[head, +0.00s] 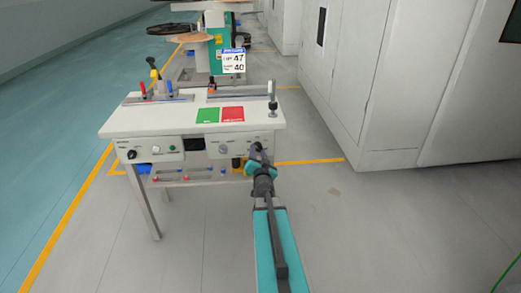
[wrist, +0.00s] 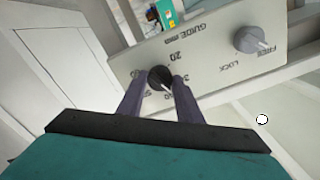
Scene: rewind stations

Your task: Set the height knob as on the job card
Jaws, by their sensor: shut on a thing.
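The job card (head: 233,60) stands upright behind the white table, with a blue header and the numbers 47 and 40; its small words are too blurred to read. A black knob (wrist: 160,77) sits on the front panel (wrist: 212,62), beside the upside-down lettering "GUIDE mm" and a scale with 20 legible. Its white pointer mark points down and right in the wrist view. My gripper (head: 258,160) is at the right end of the table's front panel. In the wrist view its fingers (wrist: 160,90) are shut on the black knob, one on each side. The fingers partly hide the scale.
A grey knob (wrist: 250,39) marked FREE and LOCK is beside the held knob. The tabletop (head: 165,119) carries a green pad (head: 208,115) and a red pad (head: 232,114). White cabinets (head: 395,80) line the right; the grey floor between is clear.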

